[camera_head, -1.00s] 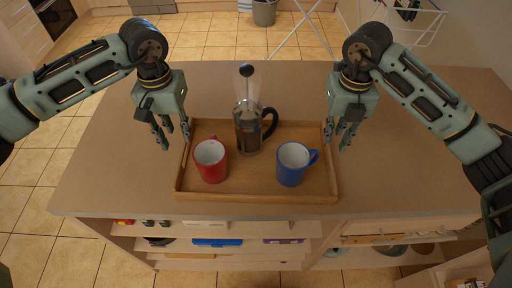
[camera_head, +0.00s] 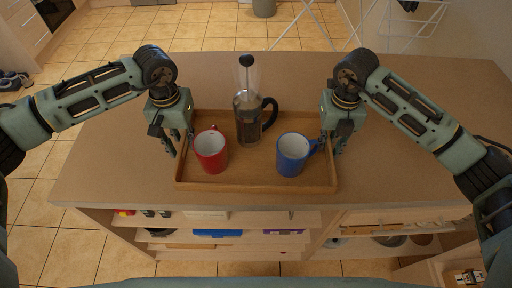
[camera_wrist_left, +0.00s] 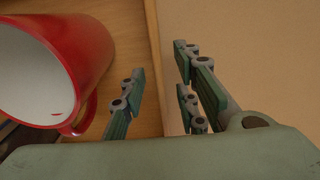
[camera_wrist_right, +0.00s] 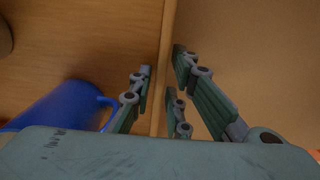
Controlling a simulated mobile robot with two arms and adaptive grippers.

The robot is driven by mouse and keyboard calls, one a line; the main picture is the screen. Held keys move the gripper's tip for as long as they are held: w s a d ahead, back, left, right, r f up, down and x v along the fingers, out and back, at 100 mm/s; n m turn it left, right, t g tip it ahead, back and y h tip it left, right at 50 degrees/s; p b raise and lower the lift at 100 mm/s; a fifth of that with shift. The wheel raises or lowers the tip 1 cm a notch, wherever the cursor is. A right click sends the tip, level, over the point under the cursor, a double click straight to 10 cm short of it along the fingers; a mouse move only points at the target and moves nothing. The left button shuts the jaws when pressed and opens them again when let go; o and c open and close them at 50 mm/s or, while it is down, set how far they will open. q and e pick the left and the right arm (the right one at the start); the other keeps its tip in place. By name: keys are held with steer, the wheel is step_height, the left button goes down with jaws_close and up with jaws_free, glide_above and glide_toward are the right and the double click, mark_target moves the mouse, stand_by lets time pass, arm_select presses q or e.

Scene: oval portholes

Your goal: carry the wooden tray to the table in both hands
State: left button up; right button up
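The wooden tray (camera_head: 252,187) lies flat on the counter. It holds a red mug (camera_head: 211,153), a blue mug (camera_head: 292,155) and a French press (camera_head: 248,120) with a dark handle. My left gripper (camera_head: 178,148) is at the tray's left wall, and my right gripper (camera_head: 331,148) is at its right wall. In the left wrist view my open left fingers (camera_wrist_left: 157,88) straddle the wall, one side close to the red mug (camera_wrist_left: 85,50). In the right wrist view my right fingers (camera_wrist_right: 160,88) straddle the wall with a narrower gap, near the blue mug (camera_wrist_right: 65,103).
The counter (camera_head: 420,85) is bare around the tray. Open shelves with small items (camera_head: 218,233) are below its front edge. A white drying rack (camera_head: 385,20) and a grey bin (camera_head: 264,8) stand on the tiled floor beyond. No other table is identifiable.

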arm_select(q)
steer(key=shift+f, duration=0.2)
arm_select(e)
steer(key=shift+f, duration=0.15)
arm_select(q)
steer(key=shift+c, duration=0.2)
steer(key=c, duration=0.4)
arm_select(e)
jaws_close()
arm_select(q)
jaws_close()
steer(key=shift+w+r, duration=0.2)
steer(key=shift+r, duration=0.05)
arm_select(e)
steer(key=shift+w+r, duration=0.2)
steer(key=shift+r, duration=0.05)
